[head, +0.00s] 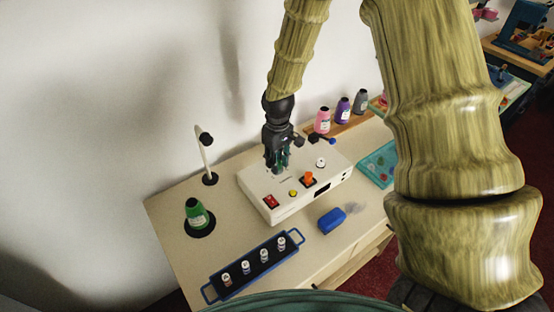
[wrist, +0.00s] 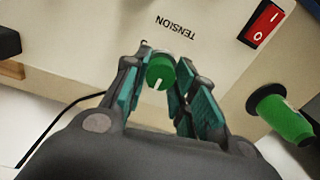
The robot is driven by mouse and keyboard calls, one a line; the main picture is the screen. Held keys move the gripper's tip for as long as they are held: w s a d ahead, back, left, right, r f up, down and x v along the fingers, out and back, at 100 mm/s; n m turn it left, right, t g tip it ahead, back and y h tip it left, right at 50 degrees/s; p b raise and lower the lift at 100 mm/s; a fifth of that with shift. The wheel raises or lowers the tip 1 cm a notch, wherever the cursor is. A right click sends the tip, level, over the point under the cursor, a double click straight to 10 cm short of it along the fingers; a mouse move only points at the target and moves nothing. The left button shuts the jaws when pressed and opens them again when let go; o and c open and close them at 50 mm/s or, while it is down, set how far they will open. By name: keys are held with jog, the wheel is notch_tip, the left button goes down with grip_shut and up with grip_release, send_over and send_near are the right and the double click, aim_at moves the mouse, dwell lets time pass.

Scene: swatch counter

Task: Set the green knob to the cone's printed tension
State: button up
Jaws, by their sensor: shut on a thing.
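A white mark on the knob points toward the bottom of that view, tilted slightly left. My gripper (head: 278,168) is over the machine's left part, its teal-padded fingers (wrist: 161,76) shut around the knob.
The machine also carries a red switch (head: 271,201), a yellow button (head: 293,194) and an orange knob (head: 309,179). A blue-framed rack (head: 233,287) with several small spools and a blue block (head: 331,220) lie in front. Pink (head: 322,121), purple (head: 342,109) and grey cones stand behind.

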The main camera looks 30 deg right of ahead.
jog(key=shift+n, duration=0.3)
jog(key=shift+r, duration=0.1)
jog(key=o, duration=1)
jog(key=shift+o, duration=0.2)
notch_tip(320, 180, up, 12)
jog(key=shift+d, duration=0.15)
dwell(0.6)
